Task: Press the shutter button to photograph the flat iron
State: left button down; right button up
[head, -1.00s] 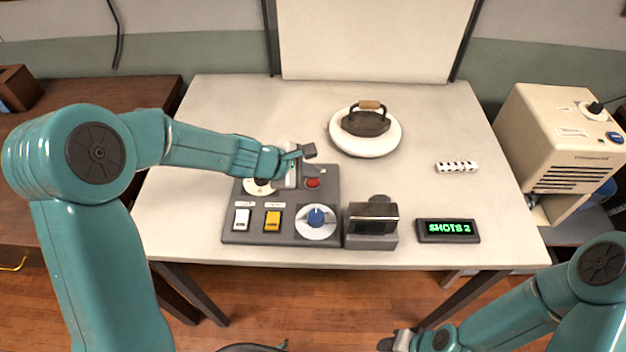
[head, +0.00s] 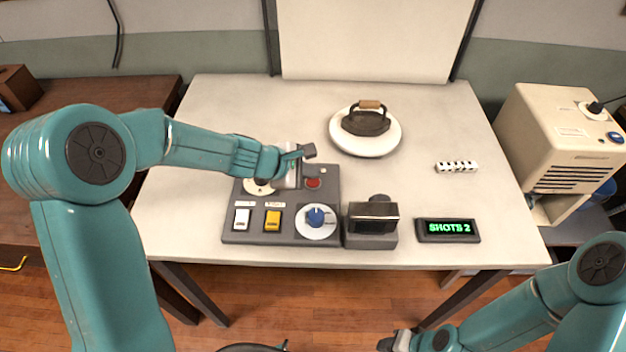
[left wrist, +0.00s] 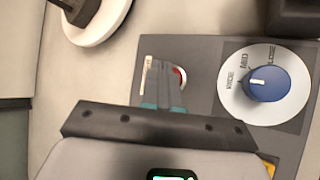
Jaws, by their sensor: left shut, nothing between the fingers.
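The dark flat iron (head: 366,122) with a wooden handle stands on a round white turntable (head: 383,147) in the middle of the table. The red shutter button (head: 313,183) is on the grey control panel (head: 262,237). My left gripper (head: 319,170) is shut and empty, with its tips right over the button. In the left wrist view the fingers (left wrist: 163,88) cover part of the red button (left wrist: 181,77); I cannot tell whether they touch it. My right gripper (head: 392,341) is at the bottom edge, its fingers too unclear to read.
The panel also has a white switch (head: 242,219), a yellow switch (head: 273,220) and a blue knob (head: 316,216). A dark camera-like device (head: 372,225) stands beside it. A display (head: 448,230) reads SHOTS 2.

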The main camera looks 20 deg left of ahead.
aim_at(310, 184)
pick_arm(q)
jog(key=shift+f+b, duration=0.35)
jog(key=shift+f, duration=0.05)
jog(key=shift+f+b, duration=0.45)
jog(key=shift+b, duration=0.05)
dwell(0.5)
dwell(0.4)
jog(key=shift+r+p, duration=0.75)
jog(key=shift+r, duration=0.1)
notch_tip(310, 184, up, 5)
jog(key=p, duration=0.4)
jog(key=shift+r+p, duration=0.1)
jog(key=shift+p, duration=0.3)
jog(key=shift+s, duration=0.1)
